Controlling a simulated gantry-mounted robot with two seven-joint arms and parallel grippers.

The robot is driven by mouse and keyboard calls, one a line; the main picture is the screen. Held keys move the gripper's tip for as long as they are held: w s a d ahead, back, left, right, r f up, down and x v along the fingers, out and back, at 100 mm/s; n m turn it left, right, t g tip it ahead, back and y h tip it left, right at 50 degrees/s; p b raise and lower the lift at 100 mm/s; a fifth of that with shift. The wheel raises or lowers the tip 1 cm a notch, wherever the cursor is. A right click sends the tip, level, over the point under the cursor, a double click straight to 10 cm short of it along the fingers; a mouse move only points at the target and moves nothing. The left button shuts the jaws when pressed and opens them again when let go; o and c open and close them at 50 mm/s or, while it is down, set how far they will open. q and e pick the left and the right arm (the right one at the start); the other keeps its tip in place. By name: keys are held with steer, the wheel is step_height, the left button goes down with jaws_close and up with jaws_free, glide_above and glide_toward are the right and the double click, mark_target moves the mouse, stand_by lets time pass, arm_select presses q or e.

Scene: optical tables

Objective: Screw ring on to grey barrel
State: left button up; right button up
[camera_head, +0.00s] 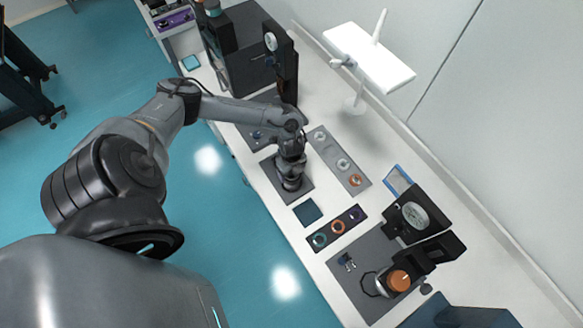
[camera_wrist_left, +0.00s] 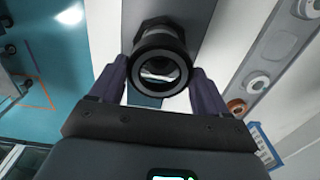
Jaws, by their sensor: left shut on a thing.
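My left gripper (camera_head: 290,184) points down over a dark grey mat (camera_head: 268,165) on the white bench. In the left wrist view my left gripper (camera_wrist_left: 163,88) has its two purple-grey fingers on either side of a round black ring (camera_wrist_left: 160,86), shut on it. Through the ring's opening a light, glassy patch shows. A dark, faceted barrel-like part (camera_wrist_left: 158,26) stands directly behind the ring, in line with it. I cannot tell whether ring and barrel touch or are threaded together. In the head view the gripper hides most of this. My right gripper is not in view.
A grey plate (camera_head: 331,151) holds pale rings and an orange ring (camera_head: 354,180). A dark tray (camera_head: 326,226) holds green, orange and purple rings. A blue square pad (camera_head: 307,212) lies near the front edge. A tall black device (camera_head: 283,65) and black gauges (camera_head: 412,216) are obstacles.

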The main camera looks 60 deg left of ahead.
arm_select(q)
steer(key=shift+f, duration=0.35)
steer(key=shift+f+b, duration=0.45)
steer(key=shift+b, duration=0.05)
stand_by(1.1)
steer(key=shift+f, duration=0.15)
stand_by(0.6)
steer(key=shift+f, duration=0.2)
stand_by(0.8)
steer(key=shift+f, duration=0.15)
stand_by(0.3)
